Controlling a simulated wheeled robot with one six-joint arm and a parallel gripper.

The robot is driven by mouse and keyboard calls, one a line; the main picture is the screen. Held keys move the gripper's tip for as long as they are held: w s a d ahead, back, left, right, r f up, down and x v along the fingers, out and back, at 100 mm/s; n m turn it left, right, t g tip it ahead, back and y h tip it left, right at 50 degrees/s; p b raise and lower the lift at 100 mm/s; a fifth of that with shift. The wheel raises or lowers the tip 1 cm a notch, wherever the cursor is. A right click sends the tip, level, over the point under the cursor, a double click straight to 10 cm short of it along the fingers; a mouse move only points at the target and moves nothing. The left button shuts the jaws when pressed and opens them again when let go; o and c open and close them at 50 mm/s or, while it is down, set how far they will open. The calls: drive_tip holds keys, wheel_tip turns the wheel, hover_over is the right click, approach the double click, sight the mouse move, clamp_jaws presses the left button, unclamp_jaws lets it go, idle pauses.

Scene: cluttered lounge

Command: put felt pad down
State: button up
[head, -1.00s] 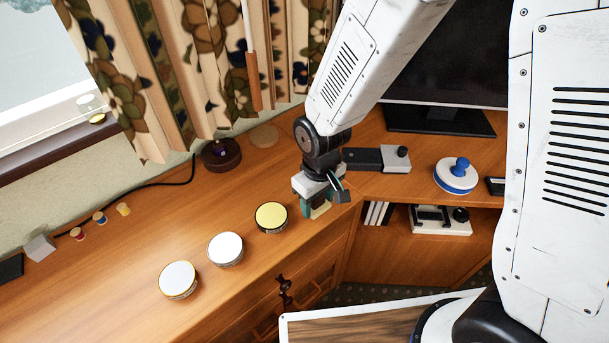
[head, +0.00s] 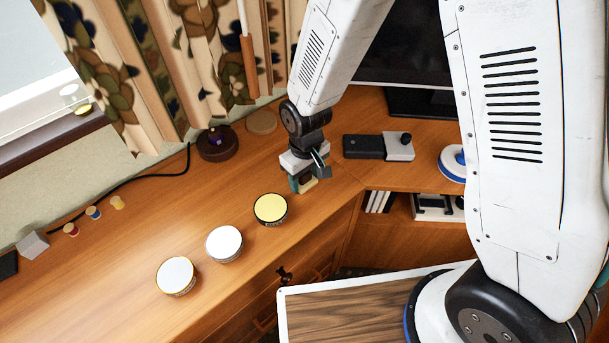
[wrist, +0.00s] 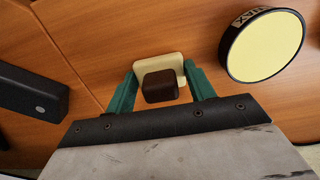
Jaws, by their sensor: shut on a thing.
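My gripper (head: 304,187) is low over the wooden counter, to the right of and behind the yellow-topped tin. In the wrist view my gripper (wrist: 162,88) has its two green fingers closed on the felt pad (wrist: 172,64), a cream rounded block with a dark brown grip on top. In the head view the felt pad (head: 309,184) shows only as a small pale piece below the fingers. I cannot tell whether its underside touches the counter.
The yellow-topped tin (head: 271,208) is nearest; two white-topped tins (head: 224,243) (head: 177,275) follow to the left. A black and grey block (head: 378,147) lies to the right. A dark round base (head: 217,144) and cork disc (head: 261,121) stand behind. Bare counter (head: 130,215) lies left.

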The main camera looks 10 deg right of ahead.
drive_tip(key=o, duration=1.1)
drive_tip(key=shift+f, duration=0.15)
wheel_tip(320, 180, up, 12)
drive_tip(key=shift+f, duration=0.15)
drive_tip(key=s+d+r+m, duration=0.2)
drive_tip(key=s+d+r, duration=0.1)
drive_tip(key=d+r, duration=0.35)
drive_tip(key=s+d+r+m, duration=0.1)
drive_tip(key=s+d+r, duration=0.2)
drive_tip(key=d+r, duration=0.3)
drive_tip(key=shift+s+d+r+m+t, duration=0.2)
drive_tip(key=shift+s+d+r+m, duration=0.45)
drive_tip(key=shift+s+d+r, duration=1.15)
drive_tip(key=shift+s+d+r+m+t, duration=0.2)
drive_tip(key=shift+s+d+r+m, duration=0.6)
drive_tip(key=shift+s, duration=1.95)
drive_tip(key=shift+s+d+r+m+t, duration=0.2)
drive_tip(key=shift+s+d+r+m, duration=0.25)
drive_tip(key=shift+s+d+r, duration=1.3)
